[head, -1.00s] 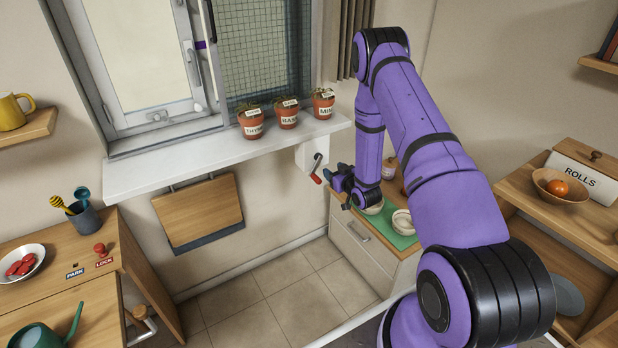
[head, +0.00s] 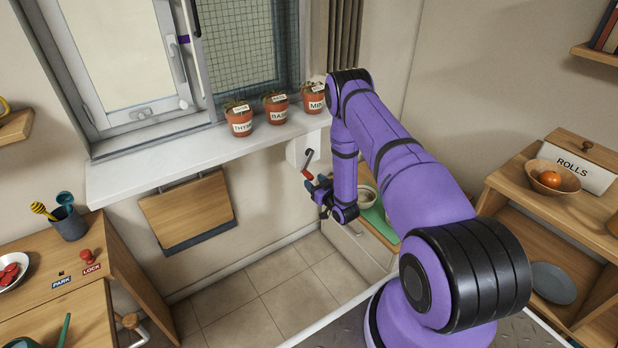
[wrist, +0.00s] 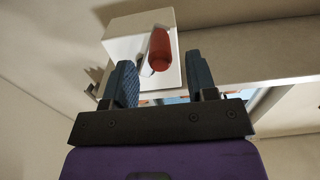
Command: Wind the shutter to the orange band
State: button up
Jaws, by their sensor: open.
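A small crank with a red handle (head: 306,174) sticks out from a white box (head: 295,150) under the window sill. In the wrist view the red handle (wrist: 159,48) shows between and beyond the fingertips, with the white box (wrist: 125,45) behind it. My gripper (head: 319,187) is open, with its blue fingers just beside and below the handle in the head view. In the wrist view my gripper (wrist: 161,80) holds nothing. The window (head: 110,60) has a purple band (head: 184,39) on its frame. I cannot make out an orange band or the shutter's edge.
Several labelled herb pots (head: 278,108) stand on the sill (head: 140,172) above the crank. A folded wooden board (head: 187,212) hangs below it. A low cabinet with a green mat (head: 378,218) stands behind my gripper. The tiled floor (head: 265,290) is clear.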

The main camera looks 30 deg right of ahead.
aim_at(312, 179)
jog(key=shift+w, duration=1.95)
grip_shut()
